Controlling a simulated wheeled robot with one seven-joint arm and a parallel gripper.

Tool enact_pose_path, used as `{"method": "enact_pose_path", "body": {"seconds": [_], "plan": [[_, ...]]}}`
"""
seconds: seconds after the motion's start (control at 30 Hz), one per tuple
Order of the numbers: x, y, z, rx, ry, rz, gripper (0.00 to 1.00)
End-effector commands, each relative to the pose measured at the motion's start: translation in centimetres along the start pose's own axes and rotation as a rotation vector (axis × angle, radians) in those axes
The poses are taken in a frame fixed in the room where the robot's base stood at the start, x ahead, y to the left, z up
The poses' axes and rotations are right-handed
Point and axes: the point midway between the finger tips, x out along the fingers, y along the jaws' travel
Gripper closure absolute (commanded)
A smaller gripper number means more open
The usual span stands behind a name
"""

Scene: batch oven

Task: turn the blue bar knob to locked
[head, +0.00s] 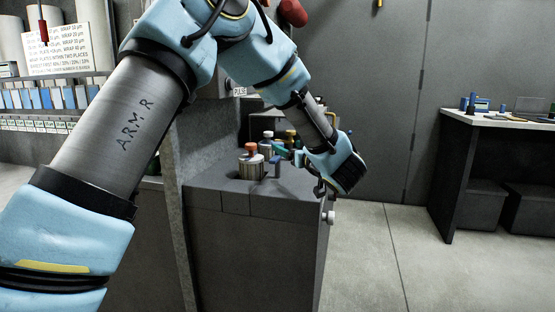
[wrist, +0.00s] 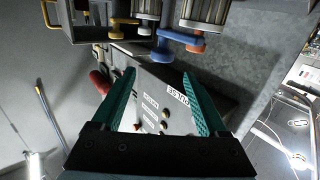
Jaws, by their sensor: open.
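My gripper (wrist: 158,76) is open, with its two teal fingers spread and nothing between them. It also shows in the head view (head: 284,153), low over the grey cabinet top. In the wrist view a blue bar-shaped part with a rounded end (wrist: 162,52) shows just beyond the fingertips, roughly in line with the gap between them. It looks like the blue bar knob. I see no finger touching it. In the head view a small blue part (head: 275,166) shows by the gripper, partly crowded by other fittings. The knob's lock marking is not readable.
Yellow bar-shaped parts (wrist: 119,28) and ribbed metal cylinders (wrist: 204,12) sit close to the blue part. A panel with labels and small buttons (wrist: 152,108) lies behind the fingers. A grey cabinet (head: 262,192) stands below my arm. A side table (head: 497,119) is at right, with clear floor between.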

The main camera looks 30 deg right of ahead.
Motion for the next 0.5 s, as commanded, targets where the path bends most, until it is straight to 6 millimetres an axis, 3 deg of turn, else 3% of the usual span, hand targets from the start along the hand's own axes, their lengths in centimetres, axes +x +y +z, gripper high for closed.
{"method": "enact_pose_path", "body": {"seconds": [0.03, 0.1, 0.23, 0.5], "plan": [[-1.2, 0.6, 1.0, 0.008, 0.011, -0.03, 0.23], [-2.2, 0.7, 1.3, 0.02, 0.023, -0.067, 0.23], [-2.8, 0.7, 1.3, 0.03, 0.032, -0.098, 0.23], [1.1, 0.2, 1.0, 0.029, 0.033, -0.102, 0.23]]}}
